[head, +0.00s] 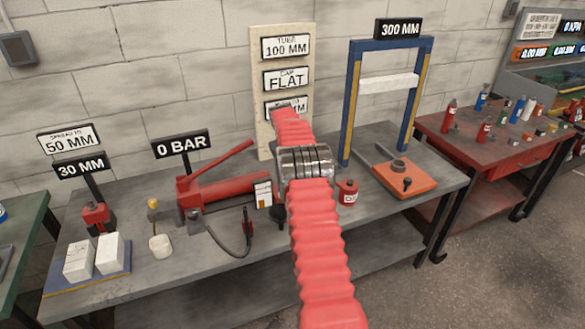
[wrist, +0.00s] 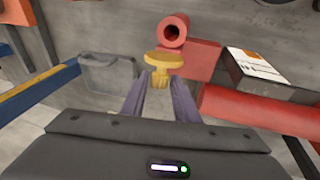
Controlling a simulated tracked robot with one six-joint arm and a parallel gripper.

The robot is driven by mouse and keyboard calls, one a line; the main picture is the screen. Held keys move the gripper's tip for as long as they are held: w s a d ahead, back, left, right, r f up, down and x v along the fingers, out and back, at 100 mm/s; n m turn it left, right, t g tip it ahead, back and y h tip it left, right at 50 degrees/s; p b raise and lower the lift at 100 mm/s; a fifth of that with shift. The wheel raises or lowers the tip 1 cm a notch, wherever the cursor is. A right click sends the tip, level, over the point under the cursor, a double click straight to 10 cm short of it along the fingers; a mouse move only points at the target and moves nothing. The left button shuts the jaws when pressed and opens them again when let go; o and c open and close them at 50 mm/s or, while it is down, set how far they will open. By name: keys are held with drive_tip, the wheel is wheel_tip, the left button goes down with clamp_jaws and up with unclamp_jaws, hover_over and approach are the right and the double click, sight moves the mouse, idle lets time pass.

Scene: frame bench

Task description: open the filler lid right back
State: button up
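The wrist view shows a yellow, mushroom-shaped knob (wrist: 164,60) straight ahead of my gripper (wrist: 162,82). The two grey-purple fingers stand either side of its narrow lower part; I cannot tell whether they touch it. Just beyond is a red tube end (wrist: 173,32) with a dark open hole, by a red block (wrist: 190,62). I cannot tell for sure which part is the filler lid. In the head view the red hand pump (head: 225,190) lies on the bench, and my red-sleeved arm hides its right end, the knob and most of my gripper.
The grey bench (head: 165,270) holds a red oil can (head: 347,192) right of my arm and a blue-and-yellow press frame (head: 352,100) behind. A black hose (head: 225,245) runs in front of the pump. A white label plate (wrist: 257,66) stands right of the knob.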

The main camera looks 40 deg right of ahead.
drive_tip(key=shift+o, duration=1)
drive_tip(key=shift+s+f, duration=0.1)
drive_tip(key=shift+f, duration=0.05)
drive_tip(key=v, duration=1.3)
drive_tip(key=shift+r, duration=0.35)
